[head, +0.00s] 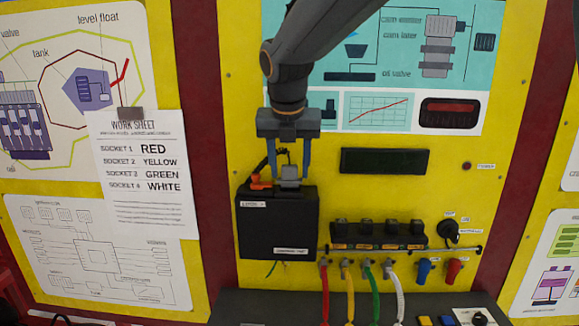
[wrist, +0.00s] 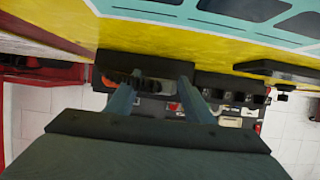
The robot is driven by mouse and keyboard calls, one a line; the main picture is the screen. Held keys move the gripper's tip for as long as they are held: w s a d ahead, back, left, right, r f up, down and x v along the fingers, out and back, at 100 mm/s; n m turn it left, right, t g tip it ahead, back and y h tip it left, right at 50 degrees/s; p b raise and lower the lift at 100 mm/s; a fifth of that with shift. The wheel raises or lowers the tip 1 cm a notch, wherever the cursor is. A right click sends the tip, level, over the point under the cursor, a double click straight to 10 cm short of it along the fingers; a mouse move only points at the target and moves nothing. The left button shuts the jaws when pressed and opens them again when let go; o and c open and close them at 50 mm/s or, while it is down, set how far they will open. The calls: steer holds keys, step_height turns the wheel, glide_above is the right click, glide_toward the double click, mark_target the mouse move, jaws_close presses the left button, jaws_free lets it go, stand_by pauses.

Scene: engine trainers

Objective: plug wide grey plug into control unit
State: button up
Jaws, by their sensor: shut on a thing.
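The control unit (head: 278,225) is a black box on the yellow panel, left of centre in the head view. The wide grey plug (head: 290,175) is at the box's top edge, right of an orange part (head: 260,182) with a dark cable. My gripper (head: 291,172) points down from above, shut on the grey plug. The plug's lower end meets the top of the box; I cannot tell how deep it sits.
A row of black sockets (head: 378,233) is right of the box, with red, yellow, green and white leads (head: 350,290) below. Blue and red plugs (head: 424,270) hang further right. A dark display (head: 382,161) is above. A work sheet (head: 146,175) hangs left.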

steer(key=shift+f, duration=0.6)
stand_by(0.4)
steer(key=o, duration=0.8)
steer(key=shift+f, duration=0.1)
steer(key=shift+s+r, duration=0.15)
steer(key=shift+r, duration=0.3)
steer(key=shift+v, duration=2.3)
steer(key=shift+r, duration=0.1)
